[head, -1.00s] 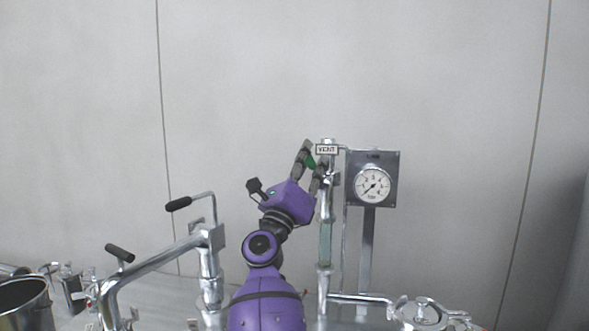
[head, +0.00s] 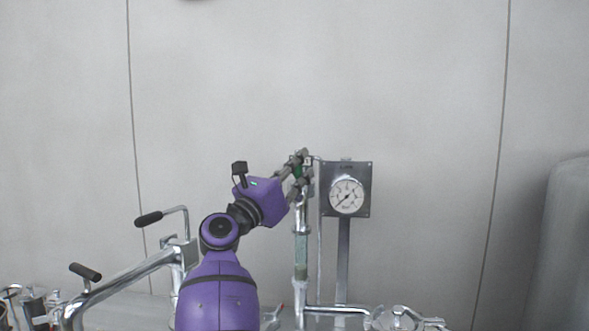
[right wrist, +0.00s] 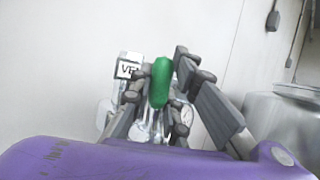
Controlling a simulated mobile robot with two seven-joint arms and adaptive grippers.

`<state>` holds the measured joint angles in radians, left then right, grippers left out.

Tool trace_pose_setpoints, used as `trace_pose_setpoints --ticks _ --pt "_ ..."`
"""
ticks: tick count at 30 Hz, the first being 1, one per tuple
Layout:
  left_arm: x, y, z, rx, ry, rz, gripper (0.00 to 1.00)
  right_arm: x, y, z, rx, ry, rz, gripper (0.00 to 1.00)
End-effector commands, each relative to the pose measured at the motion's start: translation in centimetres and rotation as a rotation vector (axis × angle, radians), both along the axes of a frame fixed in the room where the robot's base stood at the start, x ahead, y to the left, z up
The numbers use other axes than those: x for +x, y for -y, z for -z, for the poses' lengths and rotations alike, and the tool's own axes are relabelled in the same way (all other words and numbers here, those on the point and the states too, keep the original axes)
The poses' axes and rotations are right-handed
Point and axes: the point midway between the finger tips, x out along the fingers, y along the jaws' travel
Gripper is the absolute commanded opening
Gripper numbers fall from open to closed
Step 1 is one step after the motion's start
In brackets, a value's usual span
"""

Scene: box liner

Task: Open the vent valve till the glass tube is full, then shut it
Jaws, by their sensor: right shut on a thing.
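The vent valve's green handle (right wrist: 161,82) stands between the fingers of my right gripper (head: 297,174) in the right wrist view. The gripper is shut on this handle, at the top of the metal pipe. The fingers mostly cover the handle and valve in the head view. The VENT label (right wrist: 128,69) shows beside the handle in the right wrist view. The upright glass tube (head: 301,258) is below the valve, with a faint greenish tint; I cannot tell its exact level. My left gripper is not in view.
A pressure gauge (head: 347,196) on a grey plate stands just right of the valve. Bent pipework with a black-grip lever (head: 149,219) is at the left. Another black grip (head: 85,271) sits lower left. A grey tank (head: 562,245) stands at far right.

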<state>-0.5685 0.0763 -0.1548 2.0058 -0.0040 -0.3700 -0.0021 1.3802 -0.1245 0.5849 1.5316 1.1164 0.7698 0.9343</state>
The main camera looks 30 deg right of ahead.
Motion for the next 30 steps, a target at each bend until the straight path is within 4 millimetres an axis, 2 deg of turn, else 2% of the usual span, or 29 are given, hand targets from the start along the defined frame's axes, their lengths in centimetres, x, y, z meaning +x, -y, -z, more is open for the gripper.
trace_pose_setpoints --ticks 9,10,14,20,24,30 --pt "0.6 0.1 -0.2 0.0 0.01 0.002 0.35 -0.1 0.1 -0.3 -0.003 0.003 0.001 0.0" --pt "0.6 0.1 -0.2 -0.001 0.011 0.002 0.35 -0.1 0.1 -0.3 -0.003 0.003 0.001 0.18" --pt "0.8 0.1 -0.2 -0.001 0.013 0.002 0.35 -0.1 0.0 -0.3 -0.002 0.003 0.001 0.34" --pt "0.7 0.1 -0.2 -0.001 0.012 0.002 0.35 0.0 0.0 -0.1 -0.002 0.001 0.001 0.34" --pt "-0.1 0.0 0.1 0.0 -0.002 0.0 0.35 -0.1 -0.2 0.0 -0.002 0.001 0.0 0.34" --pt "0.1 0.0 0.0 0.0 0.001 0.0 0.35 -1.0 -2.5 1.2 0.0 0.0 -0.002 0.34"
